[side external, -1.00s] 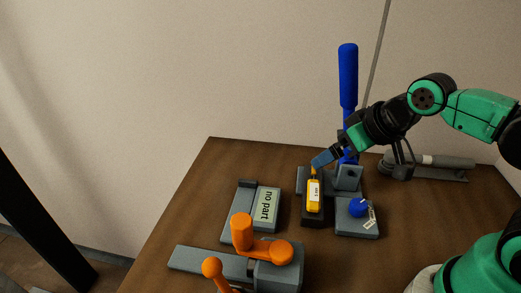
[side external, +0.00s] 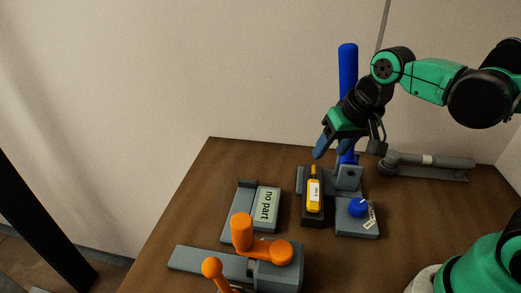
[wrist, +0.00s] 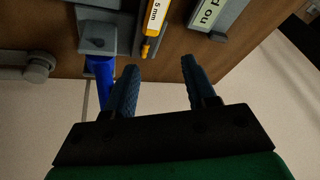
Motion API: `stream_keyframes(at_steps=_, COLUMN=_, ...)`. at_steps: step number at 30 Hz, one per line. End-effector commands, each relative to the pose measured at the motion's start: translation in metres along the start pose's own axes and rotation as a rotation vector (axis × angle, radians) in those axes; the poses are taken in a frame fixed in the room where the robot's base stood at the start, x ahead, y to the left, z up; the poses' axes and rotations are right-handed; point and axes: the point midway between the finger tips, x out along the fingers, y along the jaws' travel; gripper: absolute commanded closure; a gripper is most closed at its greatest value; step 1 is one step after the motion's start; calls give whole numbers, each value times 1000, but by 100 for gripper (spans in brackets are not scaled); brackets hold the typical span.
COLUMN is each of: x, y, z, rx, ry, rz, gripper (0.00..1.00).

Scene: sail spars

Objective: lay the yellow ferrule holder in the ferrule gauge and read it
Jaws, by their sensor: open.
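The yellow ferrule holder (side external: 314,197) lies in a dark cradle (side external: 313,221) in the middle of the table, with a white label on it. In the wrist view the holder (wrist: 155,20) shows at the top edge, its label reading "5 mm" and its narrow tip pointing toward my gripper. The grey ferrule gauge (side external: 240,211), with a display reading "no part", is left of the cradle; its display end also shows in the wrist view (wrist: 210,14). My gripper (side external: 326,148) is open and empty, above and behind the holder, apart from it. Its fingers (wrist: 159,69) have a clear gap between them.
A tall blue handle (side external: 348,80) rises right behind the cradle, close to my gripper. A grey block with a blue knob (side external: 358,207) and tag is right of the cradle. An orange-handled fixture (side external: 262,250) stands in front. A grey bar device (side external: 428,164) lies at the back right.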

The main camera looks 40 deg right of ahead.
Motion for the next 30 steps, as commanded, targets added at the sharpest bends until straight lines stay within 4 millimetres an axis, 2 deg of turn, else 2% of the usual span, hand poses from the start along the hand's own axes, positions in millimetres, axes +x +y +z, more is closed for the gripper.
stream_keyframes(at_steps=6, x=24, y=-2, z=-14, rx=304, ry=-220, rz=109, gripper=50)
stream_keyframes(at_steps=12, x=38, y=-1, z=-17, rx=449, ry=-313, rz=184, gripper=50)
stream_keyframes(at_steps=20, x=54, y=1, z=-12, rx=472, ry=-326, rz=196, gripper=50)
stream_keyframes(at_steps=30, x=96, y=5, z=3, rx=469, ry=-324, rz=194, gripper=50)
